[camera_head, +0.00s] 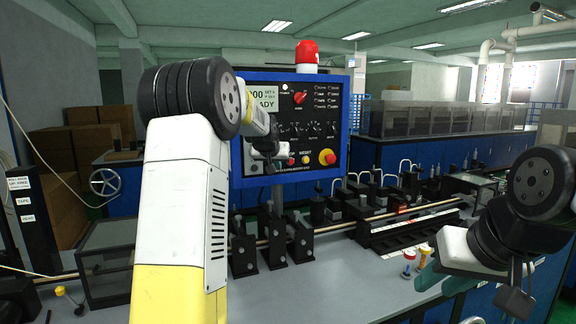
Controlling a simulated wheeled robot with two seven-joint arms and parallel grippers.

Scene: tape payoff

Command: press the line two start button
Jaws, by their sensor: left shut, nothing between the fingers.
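The control panel (312,110) has a black face in a blue frame, with a lit display, knobs and a bottom row of buttons. My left gripper (267,157) is shut and empty in front of the panel's lower left, covering part of that row. Whether it touches the panel I cannot tell. Just right of it show a small yellowish button (305,159) and a red emergency stop (327,157) on a yellow ring. The line two start button cannot be picked out; the labels are too small. My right gripper (515,301) is at the lower right, its fingers unclear.
A red-and-white beacon (307,55) tops the panel. Below it, a bench (345,285) carries a long rod with black clamp blocks (273,240). Cardboard boxes (65,205) are stacked at left.

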